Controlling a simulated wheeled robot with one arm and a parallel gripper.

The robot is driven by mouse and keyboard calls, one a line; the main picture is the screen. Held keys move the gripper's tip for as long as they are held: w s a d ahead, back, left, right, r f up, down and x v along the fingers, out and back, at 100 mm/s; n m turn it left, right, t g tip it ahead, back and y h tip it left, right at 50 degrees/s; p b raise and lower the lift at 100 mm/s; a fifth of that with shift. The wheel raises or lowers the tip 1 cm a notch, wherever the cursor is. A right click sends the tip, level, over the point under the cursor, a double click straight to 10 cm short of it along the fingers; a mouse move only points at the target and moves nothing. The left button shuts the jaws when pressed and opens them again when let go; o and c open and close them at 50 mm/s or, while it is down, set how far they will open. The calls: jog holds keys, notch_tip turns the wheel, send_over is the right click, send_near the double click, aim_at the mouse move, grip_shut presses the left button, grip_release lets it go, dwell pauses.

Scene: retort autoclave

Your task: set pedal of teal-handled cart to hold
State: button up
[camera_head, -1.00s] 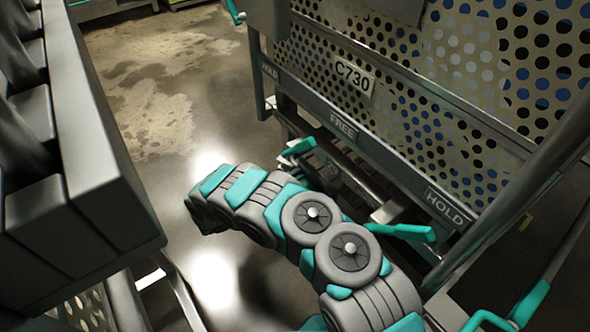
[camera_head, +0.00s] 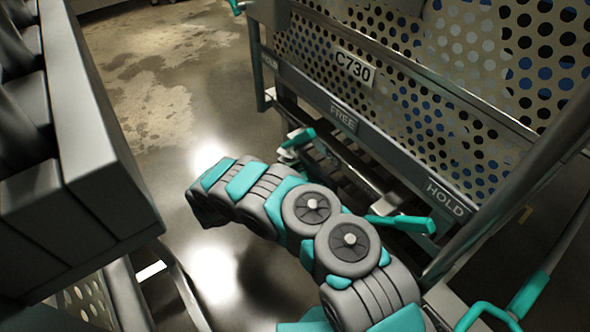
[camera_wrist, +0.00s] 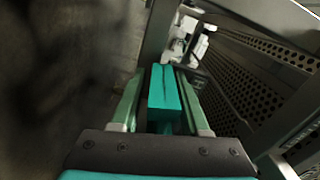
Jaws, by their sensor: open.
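The cart is a grey frame with a perforated basket (camera_head: 430,90) and a plate reading C730. Its lower rail (camera_head: 385,147) carries a FREE label between two HOLD labels. One teal pedal bar (camera_head: 402,223) sticks out below the right HOLD label. Another teal piece (camera_head: 299,138) on a metal bracket is below FREE. Teal grips (camera_head: 530,297) show at the lower right. My arm bends in front of the cart, and its gripper end is hidden in the head view. In the wrist view my gripper (camera_wrist: 158,72) is open, with a teal bar (camera_wrist: 165,100) between its fingers. Contact cannot be told.
A grey ribbed structure (camera_head: 80,170) stands close on the left. The cart's upright posts and lower rail are close to my arm. Open, stained concrete floor (camera_head: 150,100) lies at the upper left.

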jog(key=v, duration=0.7)
jog(key=shift+s+a+p, duration=0.25)
jog(key=shift+a+p, duration=0.1)
jog(key=shift+w, duration=0.1)
